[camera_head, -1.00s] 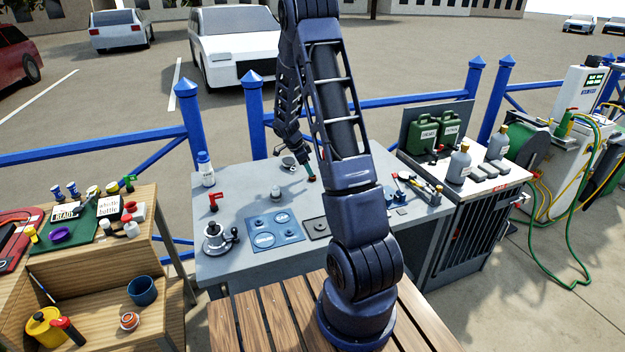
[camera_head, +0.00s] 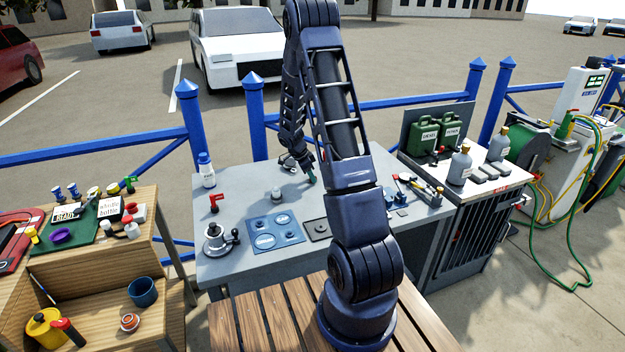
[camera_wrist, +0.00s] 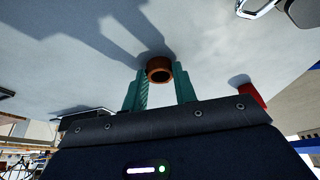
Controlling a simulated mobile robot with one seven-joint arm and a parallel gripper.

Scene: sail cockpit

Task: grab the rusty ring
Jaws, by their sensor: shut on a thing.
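The rusty ring (camera_wrist: 158,62) is a short brown tube with a dark hole, in the middle of the wrist view. It sits between the two green fingers of my gripper (camera_wrist: 160,82), which are shut on it. In the head view my gripper (camera_head: 312,181) is small, low over the back right part of the grey table (camera_head: 240,188). The ring cannot be made out there. I cannot tell whether it is clear of the table top.
A red fitting (camera_head: 215,201), a white bottle (camera_head: 206,170) and a winch (camera_head: 219,240) stand on the table's left side. Blue panels (camera_head: 274,232) lie near the front. Small tools (camera_head: 422,184) lie to the right. A shackle-like metal piece (camera_wrist: 258,8) shows in the wrist view.

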